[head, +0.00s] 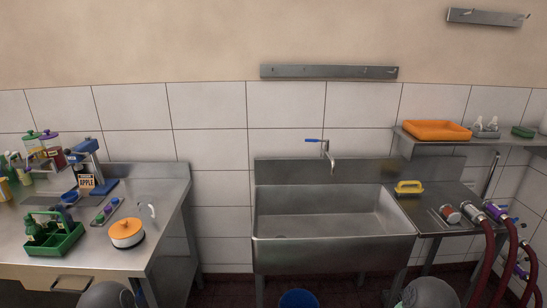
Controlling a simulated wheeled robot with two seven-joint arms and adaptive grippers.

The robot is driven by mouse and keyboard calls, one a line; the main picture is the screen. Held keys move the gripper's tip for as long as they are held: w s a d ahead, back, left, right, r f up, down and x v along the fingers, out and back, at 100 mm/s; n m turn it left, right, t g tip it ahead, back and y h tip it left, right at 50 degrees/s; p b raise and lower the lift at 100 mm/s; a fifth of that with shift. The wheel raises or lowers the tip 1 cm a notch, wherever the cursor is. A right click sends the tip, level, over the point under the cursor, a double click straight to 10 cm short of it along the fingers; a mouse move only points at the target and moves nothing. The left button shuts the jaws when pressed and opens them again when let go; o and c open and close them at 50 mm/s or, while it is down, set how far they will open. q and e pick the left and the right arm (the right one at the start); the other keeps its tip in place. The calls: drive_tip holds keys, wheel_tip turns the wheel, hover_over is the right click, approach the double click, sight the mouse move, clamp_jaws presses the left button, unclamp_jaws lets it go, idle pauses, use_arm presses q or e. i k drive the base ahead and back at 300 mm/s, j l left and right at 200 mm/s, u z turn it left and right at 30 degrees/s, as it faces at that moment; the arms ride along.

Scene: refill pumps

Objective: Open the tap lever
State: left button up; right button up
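The tap (331,163) stands at the back of a steel sink (331,212), with its spout curving down over the basin. Its blue lever (313,140) sticks out to the left from the top of the tap body, roughly level. No water shows at the spout at this size. Neither gripper is in view. Only rounded grey parts of my own arms show at the bottom edge, well below and in front of the sink, and nothing of mine is near the lever.
A steel counter (165,185) on the left holds a green caddy (68,243), an orange-lidded pot (126,233) and bottles. A yellow-handled brush (409,187) and hoses lie right of the sink. An orange tray (438,130) sits on a shelf. A blue bucket (298,299) stands below.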

sight(315, 140)
drive_tip(key=i+j+z, duration=0.25)
drive_tip(key=i, duration=0.3)
drive_tip(key=i+j+z, duration=0.3)
drive_tip(key=i+j, duration=0.15)
drive_tip(key=i, duration=0.1)
